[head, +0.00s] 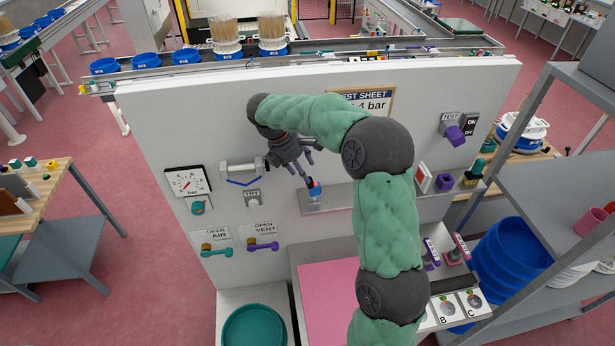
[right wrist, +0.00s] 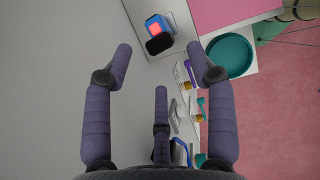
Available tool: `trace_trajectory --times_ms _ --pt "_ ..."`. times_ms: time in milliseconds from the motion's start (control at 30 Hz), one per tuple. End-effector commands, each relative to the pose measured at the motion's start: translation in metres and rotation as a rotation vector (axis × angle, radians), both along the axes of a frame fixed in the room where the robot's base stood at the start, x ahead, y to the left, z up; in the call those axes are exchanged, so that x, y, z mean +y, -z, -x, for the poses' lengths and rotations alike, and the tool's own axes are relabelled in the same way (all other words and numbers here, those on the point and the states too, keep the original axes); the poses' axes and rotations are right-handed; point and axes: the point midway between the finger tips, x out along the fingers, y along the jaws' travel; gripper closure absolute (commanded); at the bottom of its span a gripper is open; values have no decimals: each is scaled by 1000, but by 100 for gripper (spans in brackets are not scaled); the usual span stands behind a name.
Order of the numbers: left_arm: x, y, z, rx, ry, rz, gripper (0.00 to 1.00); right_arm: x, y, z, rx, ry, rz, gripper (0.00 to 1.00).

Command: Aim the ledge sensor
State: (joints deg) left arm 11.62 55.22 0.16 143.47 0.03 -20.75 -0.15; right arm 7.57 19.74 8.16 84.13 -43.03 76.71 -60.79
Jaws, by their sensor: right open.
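The ledge sensor, a small blue block (head: 316,192) with a red face, stands near the left end of the grey ledge (head: 340,198) on the white panel. In the right wrist view the blue block (right wrist: 153,22) shows its red face and a black part beside it. My right gripper (head: 306,168) is just above and left of the block in the head view. Its fingers are spread wide in the right wrist view (right wrist: 160,60), with nothing between them; the block lies beyond the fingertips. I cannot tell whether a finger touches it. My left gripper is not in view.
The panel (head: 190,125) carries a gauge (head: 187,182), a handle (head: 243,168), and green (head: 215,250) and purple (head: 262,246) valve levers. Coloured blocks (head: 445,182) sit farther right on the ledge. A teal tray (head: 254,328) lies below. A grey shelf (head: 540,190) stands at right.

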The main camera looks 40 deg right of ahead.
Motion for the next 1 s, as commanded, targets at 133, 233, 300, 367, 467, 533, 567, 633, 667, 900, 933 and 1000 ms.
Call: trace_trajectory --times_ms 133,233,300,367,467,533,567,633,667,900,933,1000 --pt "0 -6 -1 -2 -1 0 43 -9 23 5 4 1 -1 43" --pt "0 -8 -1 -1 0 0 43 -14 35 6 2 1 -1 43" --pt "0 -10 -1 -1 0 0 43 -17 42 7 2 2 0 43" --pt "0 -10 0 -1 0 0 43 -18 46 8 2 1 -1 43" --pt "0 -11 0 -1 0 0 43 -19 51 8 2 0 -2 43" --pt "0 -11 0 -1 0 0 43 -19 52 8 1 -1 -1 43" --pt "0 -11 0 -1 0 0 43 -19 52 8 1 -1 -1 43" --pt "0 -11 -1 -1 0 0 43 -19 52 8 0 -1 -1 43" --pt "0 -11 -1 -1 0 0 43 -19 52 8 0 -1 -1 43" --pt "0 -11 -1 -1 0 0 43 -19 52 8 0 0 -1 86" --pt "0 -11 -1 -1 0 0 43 -20 52 8 0 0 -1 94" --pt "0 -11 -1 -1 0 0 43 -20 52 8 1 0 0 100"
